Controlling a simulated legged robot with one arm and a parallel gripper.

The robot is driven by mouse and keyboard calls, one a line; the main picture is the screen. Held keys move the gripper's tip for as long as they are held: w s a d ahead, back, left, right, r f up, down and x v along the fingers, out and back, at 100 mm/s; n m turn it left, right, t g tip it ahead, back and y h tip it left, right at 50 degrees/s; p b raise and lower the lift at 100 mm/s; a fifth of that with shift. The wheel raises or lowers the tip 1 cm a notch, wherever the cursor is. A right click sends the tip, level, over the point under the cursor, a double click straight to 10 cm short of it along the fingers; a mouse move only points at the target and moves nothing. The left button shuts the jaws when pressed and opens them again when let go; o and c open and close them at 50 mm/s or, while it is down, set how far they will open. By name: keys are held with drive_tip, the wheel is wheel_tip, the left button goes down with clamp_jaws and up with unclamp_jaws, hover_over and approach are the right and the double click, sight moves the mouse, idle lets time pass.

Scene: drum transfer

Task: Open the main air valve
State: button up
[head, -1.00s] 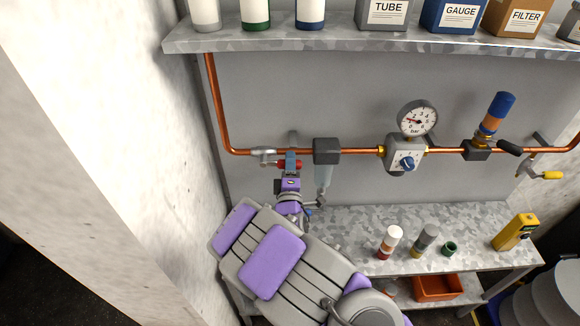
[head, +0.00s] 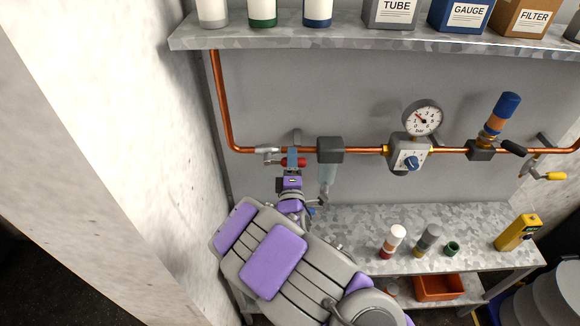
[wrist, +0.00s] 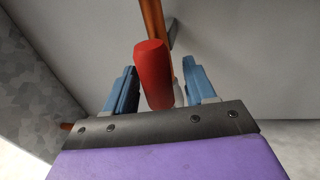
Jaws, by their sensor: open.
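The valve (head: 267,150) with a red handle (head: 301,162) sits on the copper pipe at the left. My gripper (head: 291,158) is at the handle, with its blue fingers in front of part of it. In the wrist view the red handle (wrist: 152,72) stands between the two open blue fingers of my gripper (wrist: 160,85). A gap shows on the right side of the handle; contact on the left cannot be told. The handle lies roughly along the pipe in the head view, partly hidden by the fingers.
A dark filter block (head: 330,149) is just right of my gripper. A regulator with a gauge (head: 422,118) and a blue-capped fitting (head: 502,112) follow along the pipe. A shelf (head: 380,43) is above, a bench (head: 345,225) below. A pale wall (head: 150,130) is close on the left.

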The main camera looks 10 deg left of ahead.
drive_tip(key=shift+s+d+f, duration=0.1)
drive_tip(key=shift+s+d, duration=0.2)
drive_tip(key=shift+s, duration=0.1)
drive_tip(key=p+v, duration=0.7)
drive_tip(key=v, duration=0.9)
drive_tip(key=shift+s+a+f, duration=0.2)
drive_tip(key=shift+a, duration=0.05)
